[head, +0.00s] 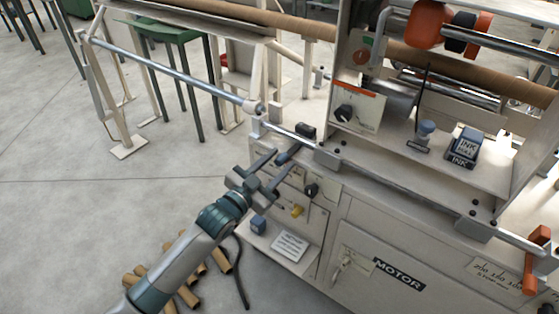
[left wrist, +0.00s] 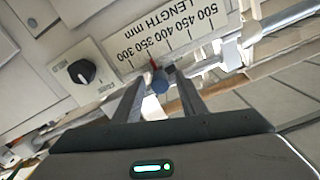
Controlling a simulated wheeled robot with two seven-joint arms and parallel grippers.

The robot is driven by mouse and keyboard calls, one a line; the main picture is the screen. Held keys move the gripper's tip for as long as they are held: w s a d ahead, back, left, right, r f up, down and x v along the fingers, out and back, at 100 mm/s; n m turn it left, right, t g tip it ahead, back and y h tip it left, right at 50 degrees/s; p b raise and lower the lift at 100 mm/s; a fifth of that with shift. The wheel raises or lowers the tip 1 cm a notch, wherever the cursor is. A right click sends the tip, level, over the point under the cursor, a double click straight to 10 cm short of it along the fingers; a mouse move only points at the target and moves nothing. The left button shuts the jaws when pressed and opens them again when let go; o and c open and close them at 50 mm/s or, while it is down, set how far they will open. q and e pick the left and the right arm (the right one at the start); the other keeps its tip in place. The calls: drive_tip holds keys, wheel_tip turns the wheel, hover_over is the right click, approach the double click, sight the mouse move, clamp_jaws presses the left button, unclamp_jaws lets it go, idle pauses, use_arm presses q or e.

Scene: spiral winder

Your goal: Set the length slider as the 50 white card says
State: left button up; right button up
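The length scale (left wrist: 165,42) shows upside down in the left wrist view, with marks from 300 to 500 mm. A thin red pointer (left wrist: 153,63) stands between the 350 and 400 figures; its exact reading is unclear. A round blue slider knob (left wrist: 160,84) sits below it. My left gripper (left wrist: 156,77) is open, its fingertips on either side of the knob; I cannot tell whether they touch it. In the head view the left gripper (head: 275,160) is at the machine's front panel and hides the slider. A white card (head: 290,246) lies on the low shelf, its writing unreadable. My right gripper is not in view.
A black rotary knob (left wrist: 81,71) is beside the scale. A yellow switch (head: 297,210) and a blue block (head: 258,224) are lower on the machine. A long metal rail (head: 165,70) runs out to the left. Cardboard tubes (head: 188,296) lie on the floor.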

use_arm(q)
drive_tip(key=shift+w+d, duration=0.2)
drive_tip(key=shift+w, duration=0.1)
